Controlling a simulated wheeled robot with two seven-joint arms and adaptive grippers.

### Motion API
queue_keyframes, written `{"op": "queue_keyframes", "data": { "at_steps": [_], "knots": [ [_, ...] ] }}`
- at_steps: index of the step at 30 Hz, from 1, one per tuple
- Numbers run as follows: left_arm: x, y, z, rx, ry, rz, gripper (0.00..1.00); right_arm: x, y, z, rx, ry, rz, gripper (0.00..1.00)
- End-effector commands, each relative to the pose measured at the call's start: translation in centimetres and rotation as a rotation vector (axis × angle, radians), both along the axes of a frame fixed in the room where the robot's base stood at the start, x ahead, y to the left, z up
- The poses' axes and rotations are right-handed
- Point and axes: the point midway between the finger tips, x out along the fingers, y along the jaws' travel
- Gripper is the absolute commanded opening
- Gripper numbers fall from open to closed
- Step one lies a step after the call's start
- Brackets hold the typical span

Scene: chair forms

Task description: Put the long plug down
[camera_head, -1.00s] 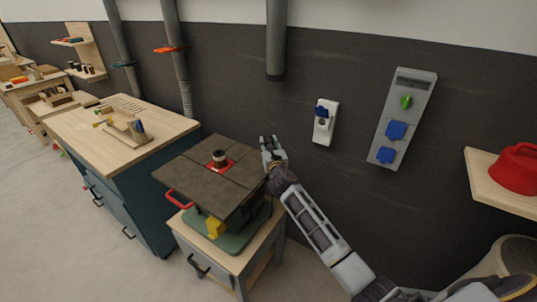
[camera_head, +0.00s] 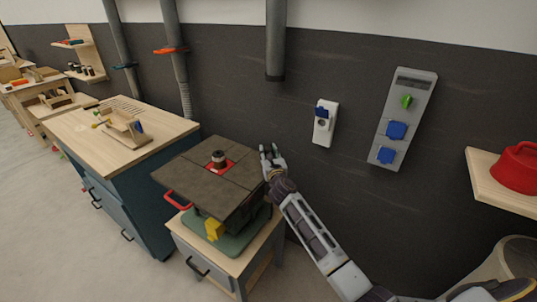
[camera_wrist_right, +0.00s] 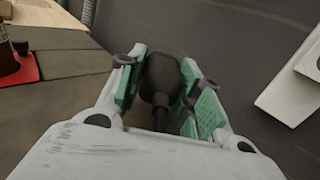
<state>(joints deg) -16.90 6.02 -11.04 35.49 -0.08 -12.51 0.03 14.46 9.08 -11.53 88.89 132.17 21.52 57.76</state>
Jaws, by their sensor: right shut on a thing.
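My right gripper (camera_head: 270,152) is beside the right rear edge of the machine's dark table top (camera_head: 180,185), in front of the dark wall. In the right wrist view the gripper (camera_wrist_right: 165,85) is shut on a black plug (camera_wrist_right: 160,78) between its green pads, with a black cord running back from it toward the palm. The plug is too small to make out in the head view. A white socket (camera_head: 325,125) with a blue flap is on the wall to the right of the gripper. My left gripper is not in view.
A grey panel (camera_head: 413,85) with blue sockets and a green knob hangs on the wall further right. A red container (camera_head: 515,170) stands on a shelf at the right. A workbench (camera_head: 85,150) is left of the machine. Grey pipes (camera_head: 276,40) run down the wall.

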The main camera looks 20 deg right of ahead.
Motion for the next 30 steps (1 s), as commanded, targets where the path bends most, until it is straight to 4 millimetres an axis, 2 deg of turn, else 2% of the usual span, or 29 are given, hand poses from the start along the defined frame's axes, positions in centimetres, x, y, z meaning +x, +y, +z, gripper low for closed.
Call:
{"op": "queue_keyframes", "data": {
  "at_steps": [12,25,26,30],
  "knots": [
    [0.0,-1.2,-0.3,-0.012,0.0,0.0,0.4,0.0,0.0,-0.6,0.0,0.0,0.0,0.0],
    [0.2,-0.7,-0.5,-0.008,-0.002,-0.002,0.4,0.0,0.0,-1.2,0.0,0.0,0.0,0.0],
    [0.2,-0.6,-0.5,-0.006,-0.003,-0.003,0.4,0.0,0.0,-1.2,0.0,0.001,0.0,0.37],
    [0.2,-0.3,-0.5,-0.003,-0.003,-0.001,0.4,0.0,0.0,-1.2,0.0,0.0,0.0,0.55]
  ]
}}
